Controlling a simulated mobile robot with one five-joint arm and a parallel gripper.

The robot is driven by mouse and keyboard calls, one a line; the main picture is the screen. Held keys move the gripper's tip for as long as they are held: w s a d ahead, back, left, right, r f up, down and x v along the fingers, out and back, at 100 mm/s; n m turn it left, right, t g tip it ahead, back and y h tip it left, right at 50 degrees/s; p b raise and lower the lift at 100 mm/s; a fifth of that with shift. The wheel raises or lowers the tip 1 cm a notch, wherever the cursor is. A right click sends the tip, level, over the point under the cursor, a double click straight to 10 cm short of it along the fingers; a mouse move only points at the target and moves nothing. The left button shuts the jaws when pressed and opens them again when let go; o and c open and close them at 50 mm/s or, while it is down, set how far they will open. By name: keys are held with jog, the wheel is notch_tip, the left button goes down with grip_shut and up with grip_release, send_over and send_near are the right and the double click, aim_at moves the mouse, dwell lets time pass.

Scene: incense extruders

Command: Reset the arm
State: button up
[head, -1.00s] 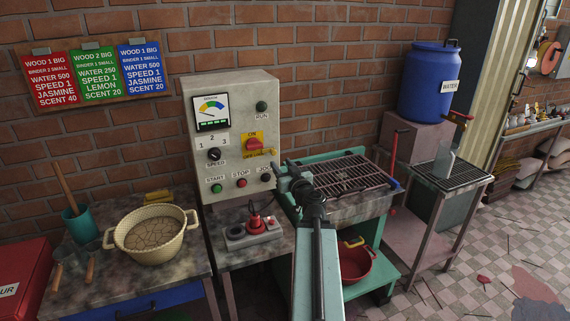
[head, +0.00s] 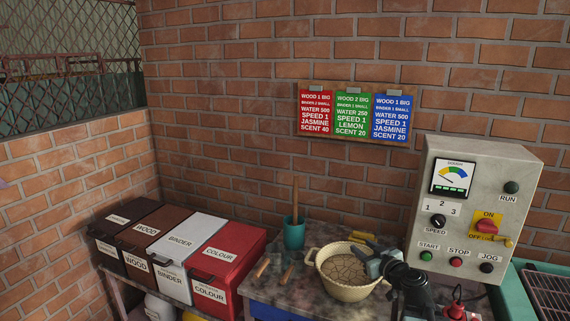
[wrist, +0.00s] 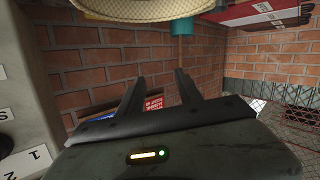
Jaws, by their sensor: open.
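My gripper (head: 372,263) shows in the head view in front of the right rim of a woven cream basket (head: 342,288). In the wrist view my gripper (wrist: 157,92) has its two dark fingers spread apart with nothing between them. Past the fingers are the brick wall (wrist: 95,85) and part of the recipe cards (wrist: 153,104), seen upside down. The basket's edge (wrist: 130,10) shows at the top of the wrist view. My forearm runs down out of the head view at the lower right.
A control panel (head: 470,205) stands close right of my gripper. Left of the basket are a teal cup (head: 294,233) with a stick and small scoops (head: 263,267). Labelled bins, including a red colour bin (head: 228,262), stand at the left. The air above the table is free.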

jog(key=s+a+f+n+g+y, duration=0.1)
jog(key=s+a+f+g, duration=0.15)
jog(key=a, duration=0.35)
jog(key=s+a+f+n+g+y, duration=0.1)
jog(key=a+f+g, duration=0.1)
jog(key=a+f, duration=0.35)
jog(key=s+a+f+n+g, duration=0.1)
jog(key=s+a+f+g, duration=0.15)
jog(key=a, duration=0.55)
jog(key=s+d+f+m+g+h, duration=0.3)
jog(key=s+f+m+g, duration=0.1)
jog(key=s, duration=0.2)
jog(key=s+d+f+m+g+h, duration=0.3)
jog(key=s+d+f+g, duration=0.1)
jog(key=s, duration=0.3)
jog(key=shift+s+d+m, duration=0.3)
jog(key=shift+m, duration=0.1)
